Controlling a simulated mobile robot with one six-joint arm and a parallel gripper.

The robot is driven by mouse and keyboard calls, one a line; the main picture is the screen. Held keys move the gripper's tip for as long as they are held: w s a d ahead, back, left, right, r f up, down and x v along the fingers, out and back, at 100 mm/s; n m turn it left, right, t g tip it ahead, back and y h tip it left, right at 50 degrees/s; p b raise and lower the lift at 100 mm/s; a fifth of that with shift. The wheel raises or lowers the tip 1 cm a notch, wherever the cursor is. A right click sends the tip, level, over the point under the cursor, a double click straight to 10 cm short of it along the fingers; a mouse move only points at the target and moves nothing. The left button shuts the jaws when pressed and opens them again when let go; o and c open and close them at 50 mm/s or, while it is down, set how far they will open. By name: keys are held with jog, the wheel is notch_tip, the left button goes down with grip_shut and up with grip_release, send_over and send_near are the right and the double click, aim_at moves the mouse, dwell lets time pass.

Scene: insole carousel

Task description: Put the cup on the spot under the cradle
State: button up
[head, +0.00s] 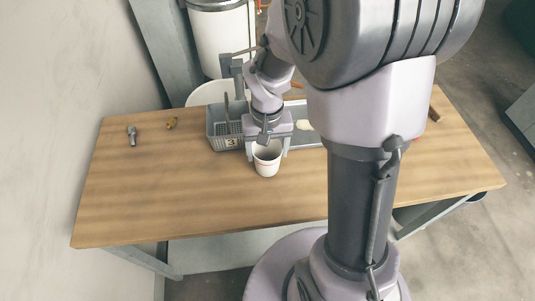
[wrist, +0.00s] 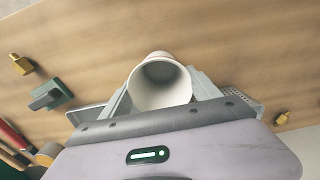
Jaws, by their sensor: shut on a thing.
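A white cup (head: 267,160) is held upright between the fingers of my gripper (head: 267,148), in front of the grey baskets and above or on the wooden table; I cannot tell if its base touches the wood. In the wrist view the cup (wrist: 160,82) shows its open, empty mouth between the two grey fingers of my gripper (wrist: 162,92). A grey upright stand (head: 238,75) rises behind the table, partly hidden by my arm; I cannot tell whether it is the cradle. The spot is not clearly visible.
A grey basket (head: 216,132) marked 3 stands just left of my gripper. A metal fitting (head: 132,135) and a brass piece (head: 171,123) lie at the left. A green block (wrist: 60,92) shows in the wrist view. The table's (head: 190,200) front left is clear.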

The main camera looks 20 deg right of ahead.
jog(key=shift+f, duration=0.2)
jog(key=shift+f, duration=0.2)
jog(key=o, duration=1.3)
jog(key=shift+r, duration=0.1)
